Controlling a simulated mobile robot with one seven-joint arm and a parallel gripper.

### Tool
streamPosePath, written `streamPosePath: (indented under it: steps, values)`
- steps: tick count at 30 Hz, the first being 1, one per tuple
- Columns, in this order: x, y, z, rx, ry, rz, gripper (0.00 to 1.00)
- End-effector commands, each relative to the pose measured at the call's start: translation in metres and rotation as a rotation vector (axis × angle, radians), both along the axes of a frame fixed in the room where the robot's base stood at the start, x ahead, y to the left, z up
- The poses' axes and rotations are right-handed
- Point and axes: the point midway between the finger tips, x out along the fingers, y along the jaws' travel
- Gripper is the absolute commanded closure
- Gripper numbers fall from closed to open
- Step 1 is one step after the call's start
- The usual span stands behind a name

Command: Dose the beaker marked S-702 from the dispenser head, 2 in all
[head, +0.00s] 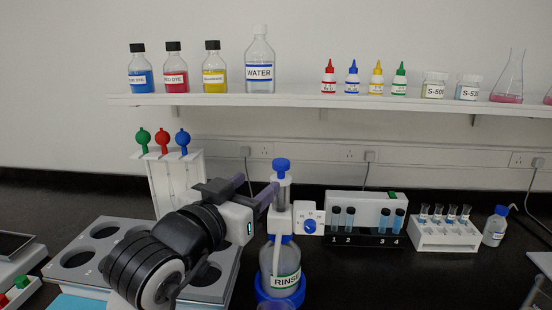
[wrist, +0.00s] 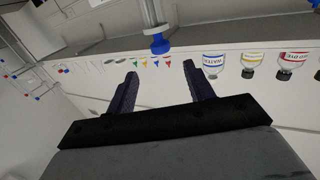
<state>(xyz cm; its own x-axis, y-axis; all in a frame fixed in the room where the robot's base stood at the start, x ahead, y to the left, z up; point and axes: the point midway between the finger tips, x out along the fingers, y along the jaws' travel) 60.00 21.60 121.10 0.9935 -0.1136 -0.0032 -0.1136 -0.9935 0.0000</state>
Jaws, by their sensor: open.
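A dispenser bottle labelled RINSE (head: 284,282) stands at the bottom centre of the head view, with a clear upright barrel and a blue plunger knob (head: 281,165) on top. My gripper (head: 260,182) is open and empty, just left of the dispenser head, below the knob's height. In the wrist view the blue knob (wrist: 160,46) shows beyond and between my fingertips (wrist: 160,69), apart from them. The rim of a clear vessel (head: 275,305) is cut off at the bottom edge in front of the bottle; no marking shows. I can read S-702 nowhere.
A grey tray with round wells (head: 75,259) lies left, partly behind my arm. A pipette stand (head: 175,180) is behind it. A tube rack (head: 365,240) and a white vial rack (head: 445,235) stand right. A shelf (head: 330,101) with bottles runs above.

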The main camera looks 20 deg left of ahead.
Motion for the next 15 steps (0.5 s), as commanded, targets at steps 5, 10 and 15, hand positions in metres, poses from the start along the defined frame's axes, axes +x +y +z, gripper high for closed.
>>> streamPosePath:
  steps: [5,10,15]
  values:
    - [0.040,-0.005,0.004,-0.003,0.001,-0.003,0.47]
    - [0.074,-0.008,0.004,-0.002,-0.001,-0.002,0.47]
    - [0.098,-0.011,0.003,-0.001,-0.001,0.000,0.47]
